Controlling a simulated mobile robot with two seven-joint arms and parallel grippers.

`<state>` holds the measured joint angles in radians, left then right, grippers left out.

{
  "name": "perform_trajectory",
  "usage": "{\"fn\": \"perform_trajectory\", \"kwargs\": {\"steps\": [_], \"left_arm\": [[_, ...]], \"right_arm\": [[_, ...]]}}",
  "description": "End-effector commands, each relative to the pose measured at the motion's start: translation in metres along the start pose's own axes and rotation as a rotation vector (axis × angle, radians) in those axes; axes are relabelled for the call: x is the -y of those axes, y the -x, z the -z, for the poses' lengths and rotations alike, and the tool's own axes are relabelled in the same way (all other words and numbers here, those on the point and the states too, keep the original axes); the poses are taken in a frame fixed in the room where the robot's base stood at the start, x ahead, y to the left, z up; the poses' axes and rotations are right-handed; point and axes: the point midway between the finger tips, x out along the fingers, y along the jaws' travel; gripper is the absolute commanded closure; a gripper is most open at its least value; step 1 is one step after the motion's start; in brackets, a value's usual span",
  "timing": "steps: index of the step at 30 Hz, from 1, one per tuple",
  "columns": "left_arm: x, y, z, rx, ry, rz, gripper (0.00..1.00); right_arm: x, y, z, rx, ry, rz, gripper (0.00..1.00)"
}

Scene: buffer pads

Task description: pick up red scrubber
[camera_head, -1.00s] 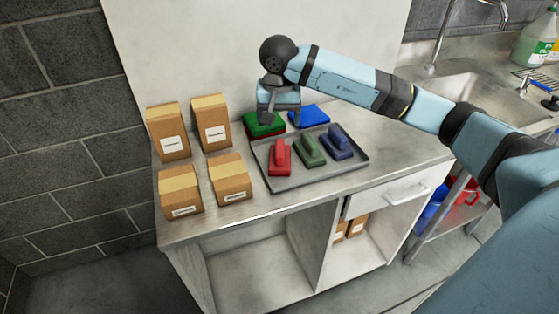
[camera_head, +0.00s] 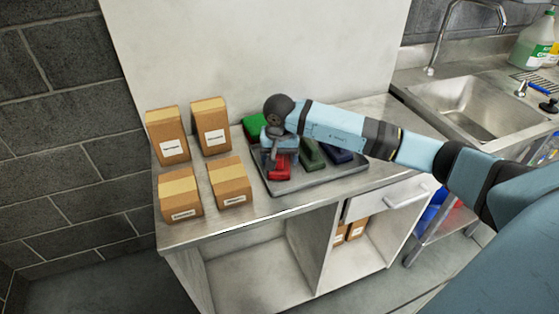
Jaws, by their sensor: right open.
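The red scrubber (camera_head: 279,173) lies at the left end of a grey metal tray (camera_head: 318,181) on the steel counter. My right gripper (camera_head: 279,155) is open and sits low over the red scrubber, hiding its upper part. I cannot tell whether the fingers touch it. To its right in the tray lie a green scrubber (camera_head: 312,158) and a dark blue scrubber (camera_head: 338,155), both partly covered by my right arm. My left gripper is not in view.
Several cardboard boxes (camera_head: 230,182) stand on the counter left of the tray. A green pad (camera_head: 254,125) lies behind the tray. A sink (camera_head: 475,105) is at the right. The counter's front strip is clear.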

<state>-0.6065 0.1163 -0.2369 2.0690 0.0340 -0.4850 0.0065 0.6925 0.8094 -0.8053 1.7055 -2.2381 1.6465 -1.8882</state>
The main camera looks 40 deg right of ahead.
Motion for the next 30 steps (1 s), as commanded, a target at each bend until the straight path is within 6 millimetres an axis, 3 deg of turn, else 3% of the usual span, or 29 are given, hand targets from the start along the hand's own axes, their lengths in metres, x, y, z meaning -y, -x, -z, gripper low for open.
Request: {"fn": "perform_trajectory", "kwargs": {"steps": [6, 12, 14, 23, 30], "left_arm": [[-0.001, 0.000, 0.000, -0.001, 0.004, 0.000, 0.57], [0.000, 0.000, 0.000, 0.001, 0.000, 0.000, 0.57], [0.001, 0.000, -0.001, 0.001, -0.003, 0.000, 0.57], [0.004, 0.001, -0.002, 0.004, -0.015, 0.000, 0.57], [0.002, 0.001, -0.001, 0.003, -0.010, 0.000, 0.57]], "right_arm": [[0.000, -0.001, 0.000, 0.000, 0.000, 0.001, 0.23], [0.000, -0.001, 0.000, 0.000, 0.000, 0.001, 0.64], [0.000, 0.000, 0.000, -0.001, 0.000, 0.001, 0.68], [0.000, 0.004, 0.001, -0.002, 0.000, 0.002, 0.68], [0.000, 0.036, 0.006, -0.005, 0.000, 0.003, 0.68]]}}
